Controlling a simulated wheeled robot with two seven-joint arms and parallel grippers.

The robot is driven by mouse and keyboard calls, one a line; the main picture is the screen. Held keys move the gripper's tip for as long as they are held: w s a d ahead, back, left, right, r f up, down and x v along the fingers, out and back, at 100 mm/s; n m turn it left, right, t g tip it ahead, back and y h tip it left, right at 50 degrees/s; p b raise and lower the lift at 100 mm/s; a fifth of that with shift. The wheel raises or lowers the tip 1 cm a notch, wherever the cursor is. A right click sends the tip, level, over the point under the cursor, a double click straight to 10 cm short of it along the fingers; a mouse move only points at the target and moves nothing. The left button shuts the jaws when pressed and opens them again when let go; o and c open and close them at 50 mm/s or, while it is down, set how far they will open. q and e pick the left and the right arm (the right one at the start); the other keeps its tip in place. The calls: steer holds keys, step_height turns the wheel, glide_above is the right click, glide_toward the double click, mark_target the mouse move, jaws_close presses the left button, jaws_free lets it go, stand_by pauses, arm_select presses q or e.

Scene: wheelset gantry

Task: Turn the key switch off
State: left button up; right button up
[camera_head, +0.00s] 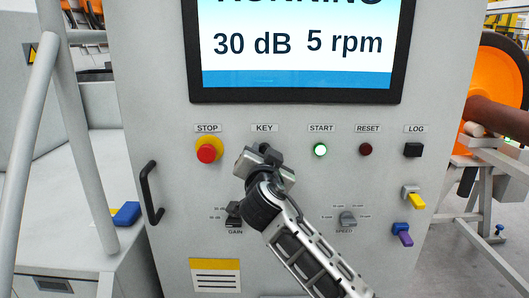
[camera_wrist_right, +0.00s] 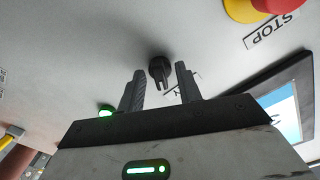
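The key switch (camera_wrist_right: 159,71) shows in the right wrist view as a small black knob on the grey panel. My right gripper (camera_wrist_right: 160,78) is open, with one finger on each side of the knob; a gap shows on both sides, and I cannot tell how far the tips are from the panel. In the head view my right gripper (camera_head: 264,158) is just below the KEY label (camera_head: 265,128) and hides the switch. My left gripper is not in view.
A red STOP button (camera_head: 207,152) is left of the switch, and a lit green START button (camera_head: 320,150) is right of it. The screen (camera_head: 297,80) reads 30 dB, 5 rpm. A black handle (camera_head: 149,192) sticks out at left.

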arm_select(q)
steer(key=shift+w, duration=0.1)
arm_select(e)
steer(key=shift+w, duration=0.2)
steer(key=c, duration=0.7)
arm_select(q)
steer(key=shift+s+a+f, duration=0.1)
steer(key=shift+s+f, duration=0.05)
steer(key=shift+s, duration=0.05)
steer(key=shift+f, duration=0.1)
arm_select(e)
steer(key=shift+n, duration=0.3)
arm_select(q)
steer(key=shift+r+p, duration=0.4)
steer(key=shift+p, duration=0.1)
arm_select(e)
steer(key=n, duration=1.1)
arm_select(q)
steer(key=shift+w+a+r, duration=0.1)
arm_select(e)
steer(key=shift+n, duration=0.3)
